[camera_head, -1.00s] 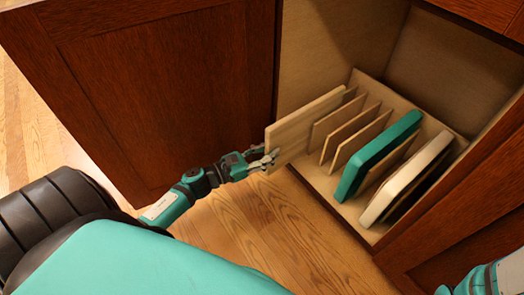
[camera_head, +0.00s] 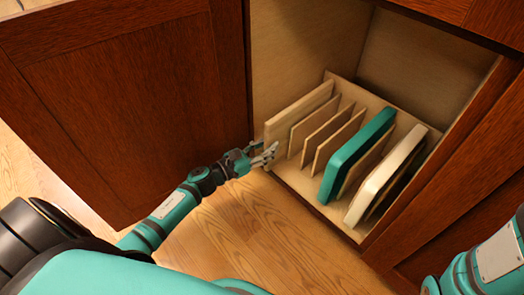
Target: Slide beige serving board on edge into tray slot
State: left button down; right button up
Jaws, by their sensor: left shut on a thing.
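The beige serving board (camera_head: 299,112) stands on edge in the leftmost slot of the wooden tray rack (camera_head: 305,190) inside the open cabinet. It sits beside the cabinet's left wall, with its near end at the rack's front. My left gripper (camera_head: 267,156) is at the lower corner of that near end, shut on the board. The lower edge of the board is partly hidden by the gripper and the divider. My right arm shows at the lower right, but its gripper is out of the picture.
Several thin wooden dividers (camera_head: 322,132) stand right of the board. A teal board (camera_head: 352,157) and a cream board (camera_head: 383,177) stand on edge in slots further right. The open cabinet door (camera_head: 130,95) is at left, close to my left arm.

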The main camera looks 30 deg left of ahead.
pick_arm(q)
jog(key=shift+a+b+x, duration=0.2)
jog(key=shift+b+x, duration=0.45)
jog(key=shift+x, duration=1.2)
jog(key=shift+w, duration=0.1)
jog(key=c, duration=1.2)
grip_release()
jog(key=shift+o, duration=1)
jog(key=shift+f, duration=0.2)
jog(key=o, duration=1)
jog(key=shift+a+r, duration=0.1)
jog(key=shift+a, duration=0.05)
